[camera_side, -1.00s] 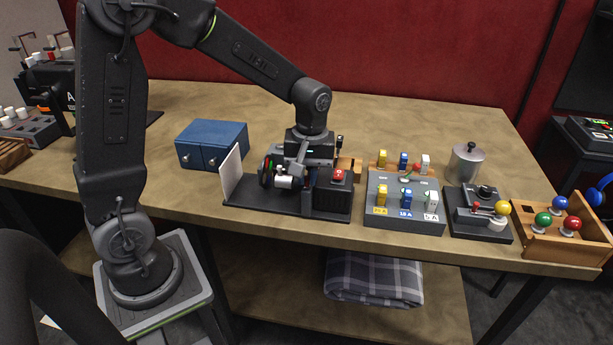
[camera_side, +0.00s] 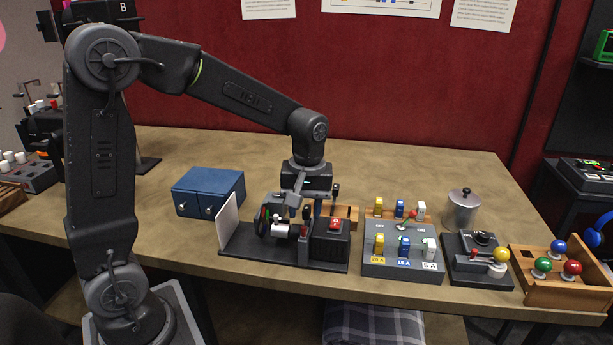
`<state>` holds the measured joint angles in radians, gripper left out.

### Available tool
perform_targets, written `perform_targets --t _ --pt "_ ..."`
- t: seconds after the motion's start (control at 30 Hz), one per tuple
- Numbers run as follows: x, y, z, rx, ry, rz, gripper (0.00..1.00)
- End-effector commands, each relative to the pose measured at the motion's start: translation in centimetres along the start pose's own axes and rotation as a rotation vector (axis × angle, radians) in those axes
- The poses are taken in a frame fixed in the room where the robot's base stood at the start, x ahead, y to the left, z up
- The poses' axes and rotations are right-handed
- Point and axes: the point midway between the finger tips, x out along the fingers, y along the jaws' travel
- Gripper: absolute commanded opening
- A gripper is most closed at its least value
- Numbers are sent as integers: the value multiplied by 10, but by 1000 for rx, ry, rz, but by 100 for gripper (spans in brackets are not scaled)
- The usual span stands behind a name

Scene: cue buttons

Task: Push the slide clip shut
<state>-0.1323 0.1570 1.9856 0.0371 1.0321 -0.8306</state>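A black base plate (camera_side: 240,246) near the front edge of the table carries a small device. On it are a silver cylinder (camera_side: 281,231), a dark wheel at its left and a black box (camera_side: 330,250) with a red button (camera_side: 335,224) on top. A white panel (camera_side: 228,221) stands at the plate's left end. I cannot pick out the slide clip for certain among the small dark parts between cylinder and box. My gripper (camera_side: 301,208) points down just above and behind these parts. Its fingertips overlap the device, so their gap and any contact are unclear.
A blue two-door cabinet (camera_side: 208,190) stands behind left. To the right are a grey switch panel (camera_side: 402,262), a black lever box (camera_side: 478,262), a metal canister (camera_side: 461,209) and a wooden tray (camera_side: 558,288) with coloured knobs. The back of the table is clear.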

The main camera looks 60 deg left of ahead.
Motion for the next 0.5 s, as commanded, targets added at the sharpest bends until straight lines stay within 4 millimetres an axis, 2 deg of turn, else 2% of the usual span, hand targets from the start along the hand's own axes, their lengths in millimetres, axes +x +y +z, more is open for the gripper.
perform_targets --t 0.03,0.2,0.33,0.5 --pt "-14 1 0 0 5 5 39" --pt "-52 1 0 1 4 4 39" --pt "-75 0 0 1 4 4 39" --pt "-93 0 0 1 2 2 39"
